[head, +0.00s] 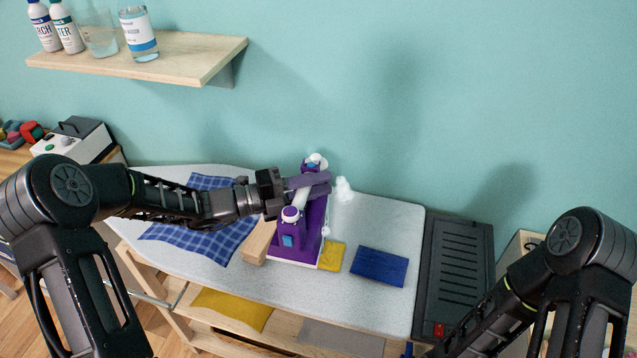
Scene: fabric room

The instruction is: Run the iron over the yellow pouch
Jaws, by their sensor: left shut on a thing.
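The purple and white iron (309,232) stands over the ironing board's middle, with a puff of white steam at its right. My left gripper (300,183) is shut on the iron's handle. The yellow pouch (333,256) lies flat on the board, beside the iron's right side and partly hidden by it. I cannot tell whether the iron touches the pouch or is just above it. My right arm (540,270) comes in at the lower right, and its gripper is out of frame.
The board (385,222) also holds a blue pouch (379,266), a blue checked cloth (190,238) and a wooden block (258,242). A dark slotted rest (458,262) is at the right end. A yellow cloth (235,308) lies on the shelf below. A wall shelf (140,60) holds bottles.

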